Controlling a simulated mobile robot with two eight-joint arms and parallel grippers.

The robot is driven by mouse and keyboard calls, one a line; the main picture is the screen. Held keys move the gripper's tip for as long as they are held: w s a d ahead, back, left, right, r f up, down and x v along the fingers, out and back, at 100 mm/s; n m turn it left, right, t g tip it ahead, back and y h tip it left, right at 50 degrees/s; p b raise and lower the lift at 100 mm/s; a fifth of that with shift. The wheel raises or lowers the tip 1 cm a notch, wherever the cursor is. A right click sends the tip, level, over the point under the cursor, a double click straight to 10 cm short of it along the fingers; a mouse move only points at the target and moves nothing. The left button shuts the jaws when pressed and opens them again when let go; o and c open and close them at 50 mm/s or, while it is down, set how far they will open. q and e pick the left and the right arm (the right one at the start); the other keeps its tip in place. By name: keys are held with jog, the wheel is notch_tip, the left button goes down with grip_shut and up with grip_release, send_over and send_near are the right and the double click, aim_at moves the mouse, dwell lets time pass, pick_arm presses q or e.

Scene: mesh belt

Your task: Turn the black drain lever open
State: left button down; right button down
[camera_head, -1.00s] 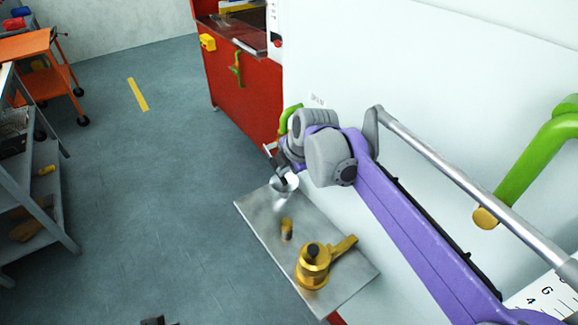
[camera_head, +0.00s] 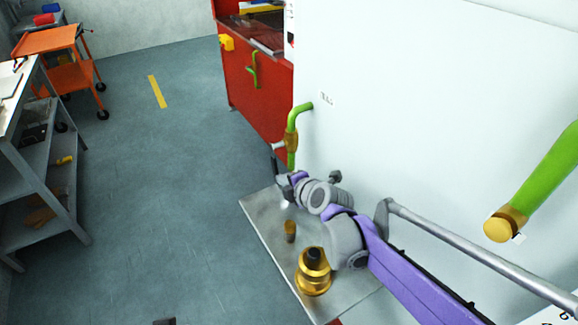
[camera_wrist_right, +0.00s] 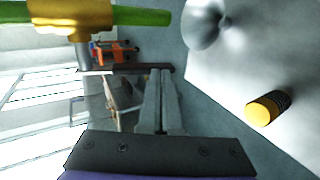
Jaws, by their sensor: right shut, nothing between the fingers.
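A green drain pipe with a brass valve (camera_head: 291,141) comes out of the white wall; the valve also shows at the top of the right wrist view (camera_wrist_right: 72,18). A short stem leads from it to the black lever (camera_wrist_right: 125,69), a thin dark bar that also shows in the head view (camera_head: 274,164). My right gripper (camera_wrist_right: 160,75) is shut and empty. Its fingertips are at the lever's far end in the wrist view; I cannot tell whether they touch it. It also shows in the head view (camera_head: 283,183). My left gripper is not in view.
A grey plate (camera_head: 258,211) below my right arm bears a brass fitting (camera_head: 313,272) and a small brass cylinder (camera_head: 290,231). A red machine (camera_head: 258,92) stands behind. A grey shelf (camera_head: 48,170) and orange cart (camera_head: 60,42) stand left. The floor between is clear.

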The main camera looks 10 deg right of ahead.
jog(key=shift+x, duration=1)
